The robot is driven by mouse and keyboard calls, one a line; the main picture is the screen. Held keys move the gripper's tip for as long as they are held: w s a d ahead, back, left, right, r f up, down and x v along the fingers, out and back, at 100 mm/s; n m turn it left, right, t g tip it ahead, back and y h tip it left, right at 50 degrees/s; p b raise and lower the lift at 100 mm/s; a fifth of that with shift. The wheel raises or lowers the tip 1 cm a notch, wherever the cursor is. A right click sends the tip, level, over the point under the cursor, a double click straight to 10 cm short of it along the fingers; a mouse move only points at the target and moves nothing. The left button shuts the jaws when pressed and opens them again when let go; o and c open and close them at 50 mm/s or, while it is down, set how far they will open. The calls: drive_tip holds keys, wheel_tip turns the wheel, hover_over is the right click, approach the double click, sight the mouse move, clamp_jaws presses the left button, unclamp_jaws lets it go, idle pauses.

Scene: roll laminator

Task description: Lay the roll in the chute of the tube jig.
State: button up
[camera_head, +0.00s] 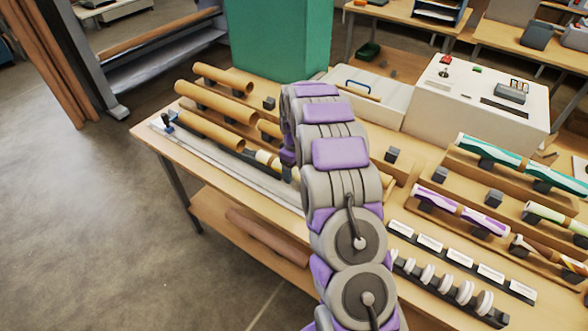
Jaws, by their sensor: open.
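Several brown cardboard rolls lie on the left half of the table: a far one (222,77), a middle one (215,102) and a near one (210,130). A shorter pale piece (267,160) lies near my arm. On the right lie wrapped rolls: a teal and white one (490,151) and a purple and white one (436,199). I cannot tell which roll the task means. I cannot pick out the tube jig or its chute with certainty. My arm rises through the middle and bends over at the top. My gripper is hidden behind it.
A long grey strip (228,165) runs along the table's front left edge. A white machine (475,100) and a green block (282,40) stand at the back. Racks of white labels (460,257) and white discs (445,288) sit front right. The floor at left is clear.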

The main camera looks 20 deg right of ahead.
drive_tip(key=shift+r, duration=0.1)
wheel_tip(320, 180, up, 17)
drive_tip(key=p, duration=0.2)
drive_tip(key=shift+w, duration=0.15)
drive_tip(key=shift+d, duration=0.1)
idle(0.3)
